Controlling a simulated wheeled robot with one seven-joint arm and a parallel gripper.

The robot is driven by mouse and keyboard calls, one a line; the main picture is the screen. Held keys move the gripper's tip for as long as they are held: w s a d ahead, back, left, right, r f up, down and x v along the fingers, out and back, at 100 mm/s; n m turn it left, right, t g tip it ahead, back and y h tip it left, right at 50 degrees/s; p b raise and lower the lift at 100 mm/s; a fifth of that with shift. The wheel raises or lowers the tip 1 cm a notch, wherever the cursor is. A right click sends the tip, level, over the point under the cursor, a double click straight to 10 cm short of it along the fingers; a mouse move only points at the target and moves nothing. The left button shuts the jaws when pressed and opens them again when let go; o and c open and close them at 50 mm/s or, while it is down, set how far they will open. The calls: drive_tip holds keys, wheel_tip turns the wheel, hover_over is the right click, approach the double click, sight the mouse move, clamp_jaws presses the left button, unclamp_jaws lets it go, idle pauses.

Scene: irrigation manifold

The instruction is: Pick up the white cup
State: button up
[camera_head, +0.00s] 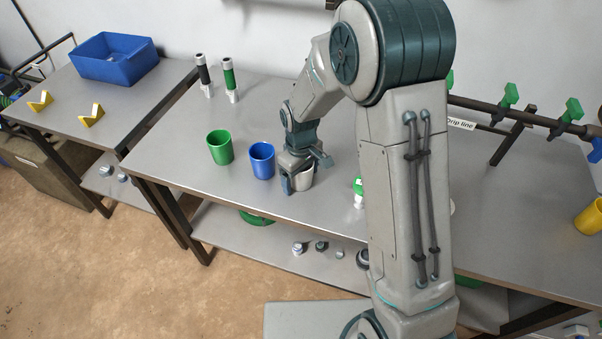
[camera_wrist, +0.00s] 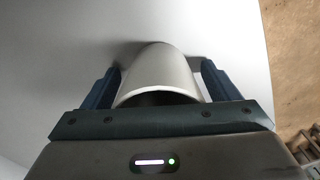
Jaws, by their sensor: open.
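The white cup (camera_head: 302,180) stands on the grey metal table, mostly hidden behind my gripper in the head view. My gripper (camera_head: 299,182) is lowered over it. In the wrist view the white cup (camera_wrist: 160,78) lies between the two dark fingers of my gripper (camera_wrist: 160,85). The fingers are open, one on each side of the cup, with a visible gap at each side. The cup's rim faces the gripper's palm.
A blue cup (camera_head: 262,160) stands just left of my gripper, with a green cup (camera_head: 220,147) further left. A small green-and-white item (camera_head: 358,192) stands to the right, beside my arm. Two dark-and-green cylinders (camera_head: 229,78) stand at the back. A yellow cup (camera_head: 589,217) is far right.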

drive_tip(key=c, duration=1.1)
drive_tip(key=shift+o, duration=0.2)
drive_tip(key=shift+r, duration=0.45)
drive_tip(key=r, duration=0.2)
drive_tip(key=d+r, duration=0.1)
drive_tip(key=shift+s+r, duration=0.25)
drive_tip(key=shift+r, duration=0.15)
drive_tip(key=s+d+r+b, duration=0.1)
drive_tip(key=s+d+r, duration=0.4)
drive_tip(key=d, duration=0.4)
drive_tip(key=shift+s+r, duration=0.2)
drive_tip(key=shift+r, duration=0.45)
